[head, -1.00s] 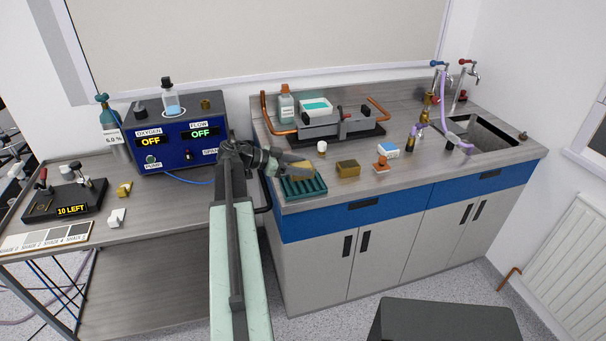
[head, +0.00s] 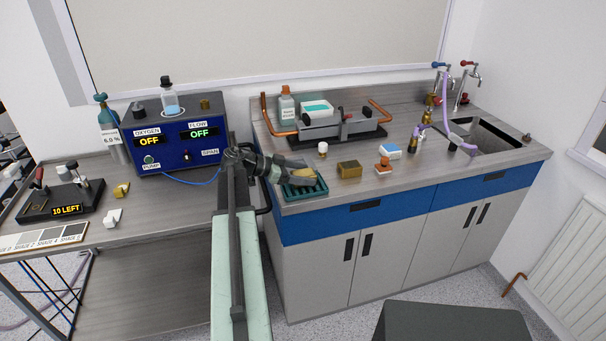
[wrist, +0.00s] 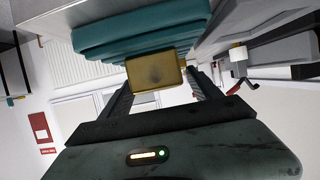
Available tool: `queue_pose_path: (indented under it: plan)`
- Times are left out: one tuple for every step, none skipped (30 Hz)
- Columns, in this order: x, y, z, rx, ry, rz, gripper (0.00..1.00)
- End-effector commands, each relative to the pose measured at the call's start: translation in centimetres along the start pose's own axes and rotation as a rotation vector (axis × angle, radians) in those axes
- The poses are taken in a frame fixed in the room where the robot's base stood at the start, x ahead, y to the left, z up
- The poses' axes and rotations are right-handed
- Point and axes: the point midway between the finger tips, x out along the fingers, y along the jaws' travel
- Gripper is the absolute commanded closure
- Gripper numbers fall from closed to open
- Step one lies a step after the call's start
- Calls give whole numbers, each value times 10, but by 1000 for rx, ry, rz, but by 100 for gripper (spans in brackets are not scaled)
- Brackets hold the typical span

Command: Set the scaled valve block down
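The brass valve block (wrist: 155,75), with a dark blotch on its face, is between the fingers of my gripper (wrist: 158,84) in the wrist view. The fingertips reach its two sides and look shut on it. In the head view the block (head: 304,176) is partly hidden by my gripper (head: 300,170), at the ribbed teal tray (head: 318,190) on the counter's front left corner. In the wrist view the tray (wrist: 135,38) lies right against the block. I cannot tell whether the block's weight rests on it.
Another brass block (head: 349,169) stands on the counter right of the tray. Near it are a white-topped knob (head: 322,149), an orange stamp-like piece (head: 384,165) and a blue-and-white box (head: 390,151). A grey burner unit (head: 335,125) stands behind. The sink (head: 485,135) is far right.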

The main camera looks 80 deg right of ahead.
Motion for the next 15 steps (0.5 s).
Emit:
queue_pose_path:
  plan:
    - [0, 0, 0, 0, 0, 0, 28]
    - [0, 0, 0, 0, 0, 0, 28]
    - [-1, 0, -2, 0, 0, 0, 28]
    - [-1, 0, -4, 0, 0, 0, 28]
    - [-3, 0, -5, 0, 0, 0, 28]
    - [-9, 0, -5, -1, 0, -1, 28]
    - [-14, 0, -6, -1, 0, -1, 28]
    - [-21, 0, -6, -1, 0, -2, 28]
    - [-31, 0, -7, -2, 0, -3, 28]
    - [-38, 0, -7, -2, 0, -2, 28]
    - [-47, -1, -8, -2, 0, -3, 28]
    - [-57, 0, -8, -2, 0, -3, 28]
    - [-65, -1, -8, -1, 0, -2, 28]
    - [-73, -1, -8, -1, 0, -3, 28]
    - [-82, -1, -8, -1, 0, -2, 28]
